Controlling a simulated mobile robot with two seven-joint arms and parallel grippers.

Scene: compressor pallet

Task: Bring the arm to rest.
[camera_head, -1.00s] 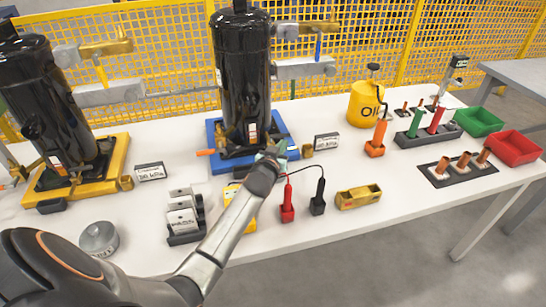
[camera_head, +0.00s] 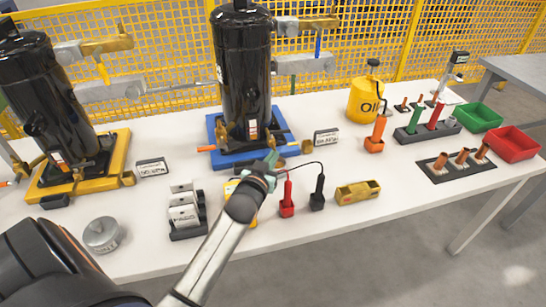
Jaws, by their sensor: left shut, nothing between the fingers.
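My left arm reaches in from the lower left over the white table (camera_head: 330,225). My left gripper (camera_head: 271,160) is shut and empty. It shows in front of the lower edge of the blue pallet (camera_head: 222,160), which bears a black compressor (camera_head: 243,70). The arm hides part of a yellow meter (camera_head: 231,188) with a red probe (camera_head: 287,196) and a black probe (camera_head: 319,192) beside it. My right gripper is not in view.
A second black compressor (camera_head: 45,95) stands on a yellow pallet (camera_head: 118,160) at the left. A grey round tin (camera_head: 101,235) and a dark rack with pale blocks (camera_head: 187,230) are near the arm. A yellow oil can (camera_head: 366,100), green bin (camera_head: 478,117) and red bin (camera_head: 513,142) stand right.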

